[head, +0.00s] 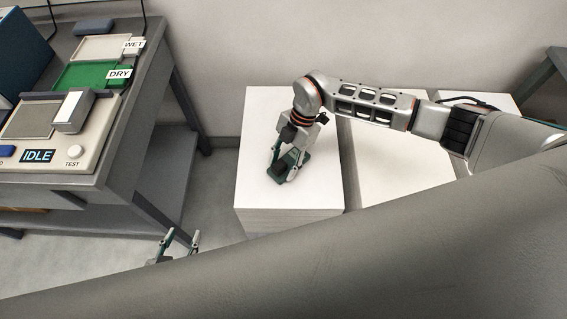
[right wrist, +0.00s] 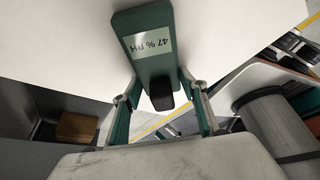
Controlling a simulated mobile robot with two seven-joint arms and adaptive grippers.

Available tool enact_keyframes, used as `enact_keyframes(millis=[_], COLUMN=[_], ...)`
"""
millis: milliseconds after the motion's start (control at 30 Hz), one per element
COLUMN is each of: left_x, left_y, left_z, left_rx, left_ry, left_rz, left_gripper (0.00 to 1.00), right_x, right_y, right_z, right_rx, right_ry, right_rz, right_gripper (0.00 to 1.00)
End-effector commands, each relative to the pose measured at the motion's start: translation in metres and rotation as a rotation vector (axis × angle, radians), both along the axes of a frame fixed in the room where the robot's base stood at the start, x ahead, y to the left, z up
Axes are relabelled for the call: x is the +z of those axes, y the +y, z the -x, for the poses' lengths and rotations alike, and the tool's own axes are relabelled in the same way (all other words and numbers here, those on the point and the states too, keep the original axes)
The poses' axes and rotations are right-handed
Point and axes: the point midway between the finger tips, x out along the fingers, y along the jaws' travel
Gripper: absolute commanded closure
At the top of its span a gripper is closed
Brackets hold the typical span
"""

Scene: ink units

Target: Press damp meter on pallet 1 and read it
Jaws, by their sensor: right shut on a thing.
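The damp meter (right wrist: 146,20) is a dark green block with a black end; its pale display reads "47 % RH" in the right wrist view. My right gripper (right wrist: 163,98) is shut on it, one finger on each side. In the head view the right gripper (head: 288,166) points down at the top of the left white stack (head: 262,115), and the meter seems to touch the paper there. No pallet number shows. My left gripper (head: 176,243) shows only its fingertips, apart and empty, low in the head view.
More white stacks (head: 385,165) stand to the right, under my right arm. At left is a grey bench (head: 125,185) with a green DRY tray (head: 88,74), a pale WET tray (head: 95,48) and a tester (head: 88,150) reading IDLE. My grey arm link covers the lower front.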

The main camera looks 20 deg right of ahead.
Motion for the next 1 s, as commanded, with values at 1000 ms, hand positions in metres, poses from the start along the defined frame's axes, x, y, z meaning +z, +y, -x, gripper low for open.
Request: enact_keyframes(millis=[1000], left_x=[0.046], left_y=[0.000], left_z=[-0.009], left_rx=[0.000], left_ry=[-0.026], left_rz=[0.000], left_gripper=[0.60], right_x=[0.040], right_y=[0.000], right_z=[0.000], right_rx=[0.001], right_ry=[-0.002], right_rz=[0.001], right_gripper=[0.84])
